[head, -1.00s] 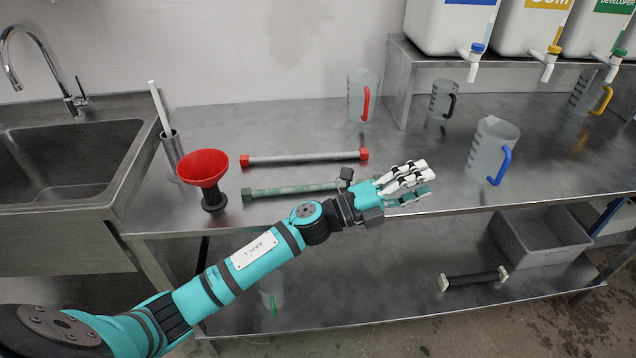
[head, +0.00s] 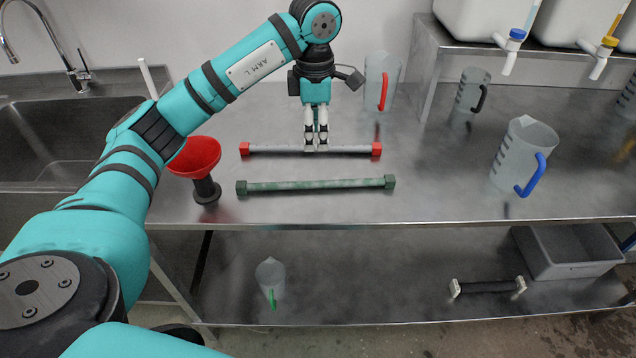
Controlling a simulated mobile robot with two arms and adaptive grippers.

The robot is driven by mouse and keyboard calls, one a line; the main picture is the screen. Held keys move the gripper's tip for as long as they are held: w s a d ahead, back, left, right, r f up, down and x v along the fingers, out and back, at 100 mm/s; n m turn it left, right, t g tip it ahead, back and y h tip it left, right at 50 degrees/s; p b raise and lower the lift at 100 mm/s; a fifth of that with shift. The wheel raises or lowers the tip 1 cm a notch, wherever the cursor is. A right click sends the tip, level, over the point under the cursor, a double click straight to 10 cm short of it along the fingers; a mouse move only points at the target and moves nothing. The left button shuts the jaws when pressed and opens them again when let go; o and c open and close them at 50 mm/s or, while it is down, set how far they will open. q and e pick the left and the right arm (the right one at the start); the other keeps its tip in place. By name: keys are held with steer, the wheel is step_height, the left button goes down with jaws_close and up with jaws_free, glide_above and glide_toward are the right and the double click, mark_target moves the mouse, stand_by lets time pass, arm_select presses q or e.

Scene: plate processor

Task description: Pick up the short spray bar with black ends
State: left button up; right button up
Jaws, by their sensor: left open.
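Three bars show, and none has clearly black ends. A grey bar with red ends (head: 270,149) lies at the back of the steel bench. A green bar with dark green ends (head: 290,186) lies in front of it. A short black bar with white ends (head: 488,287) lies on the lower shelf at the right. My left gripper (head: 316,147) points down with its fingertips at the middle of the grey bar. It is open; whether it touches the bar I cannot tell. My right gripper is not in view.
A red funnel (head: 195,157) stands left of the bars. Jugs with red (head: 376,80), black (head: 468,90) and blue (head: 525,155) handles stand behind and right. A grey bin (head: 572,268) and a jug (head: 270,277) are on the lower shelf (head: 370,290). The bench front is clear.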

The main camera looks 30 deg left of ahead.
arm_select(q)
steer(key=p, duration=0.1)
glide_above(316, 182)
steer(key=f, duration=0.8)
steer(key=shift+s+f, duration=0.2)
steer(key=shift+f+p, duration=0.3)
steer(key=shift+f, duration=0.25)
steer(key=shift+w+d+f, duration=0.1)
steer(key=shift+f, duration=0.25)
steer(key=f+p, duration=0.1)
steer(key=f, duration=0.3)
steer(key=shift+w+f+p, duration=0.2)
steer(key=shift+p, duration=0.1)
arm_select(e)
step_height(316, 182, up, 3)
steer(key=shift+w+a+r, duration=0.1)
arm_select(q)
steer(key=shift+c, duration=0.2)
jaws_close()
